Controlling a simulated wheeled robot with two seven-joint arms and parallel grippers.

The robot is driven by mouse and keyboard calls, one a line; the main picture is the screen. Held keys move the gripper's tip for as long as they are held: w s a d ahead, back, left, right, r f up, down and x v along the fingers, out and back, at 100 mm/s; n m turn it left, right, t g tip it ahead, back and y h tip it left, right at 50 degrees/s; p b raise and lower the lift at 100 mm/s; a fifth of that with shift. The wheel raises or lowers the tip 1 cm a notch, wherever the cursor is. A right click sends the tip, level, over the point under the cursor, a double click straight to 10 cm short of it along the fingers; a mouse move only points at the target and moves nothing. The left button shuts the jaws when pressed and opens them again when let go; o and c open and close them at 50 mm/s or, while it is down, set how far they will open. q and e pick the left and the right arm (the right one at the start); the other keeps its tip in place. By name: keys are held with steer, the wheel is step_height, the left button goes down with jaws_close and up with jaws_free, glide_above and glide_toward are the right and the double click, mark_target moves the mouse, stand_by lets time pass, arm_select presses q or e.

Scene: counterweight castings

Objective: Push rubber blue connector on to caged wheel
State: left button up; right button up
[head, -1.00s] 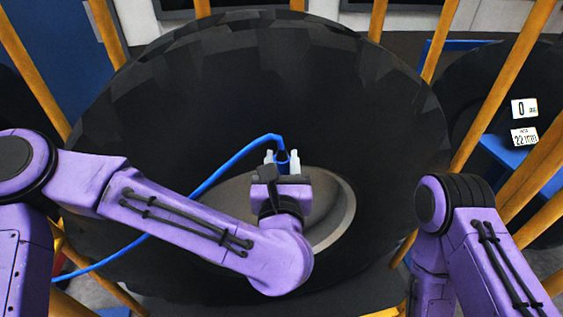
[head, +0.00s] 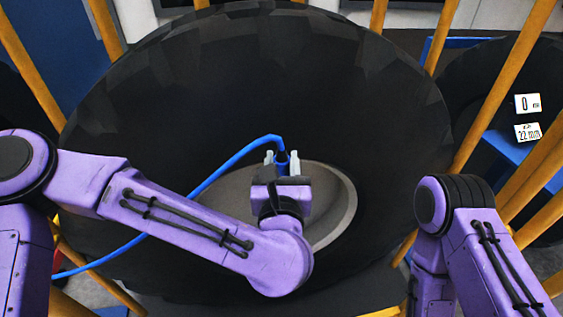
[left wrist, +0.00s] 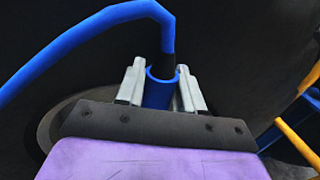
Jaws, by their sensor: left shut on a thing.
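My left gripper (head: 282,158) is in front of the hub's upper part. It is shut on the blue connector (left wrist: 158,92), which shows between the two grey fingers in the left wrist view. A blue hose (head: 225,170) bends down into the connector through a black sleeve. The connector's far end is hidden, so I cannot tell whether it touches the wheel. My right arm shows at the right, but its gripper is out of view.
Yellow cage bars (head: 493,88) slant on both sides of the wheel. A second dark wheel (head: 480,85) and two white labels (head: 527,104) are at the right. The blue hose runs off to the lower left.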

arm_select(q)
steer(key=shift+f+b, duration=0.6)
steer(key=shift+f, duration=0.1)
steer(key=o, duration=1)
steer(key=shift+s, duration=0.4)
steer(key=s+b, duration=0.2)
steer(key=s, duration=0.7)
steer(key=shift+s+a+b, duration=0.1)
steer(key=shift+s+b, duration=0.25)
steer(key=shift+s, duration=0.05)
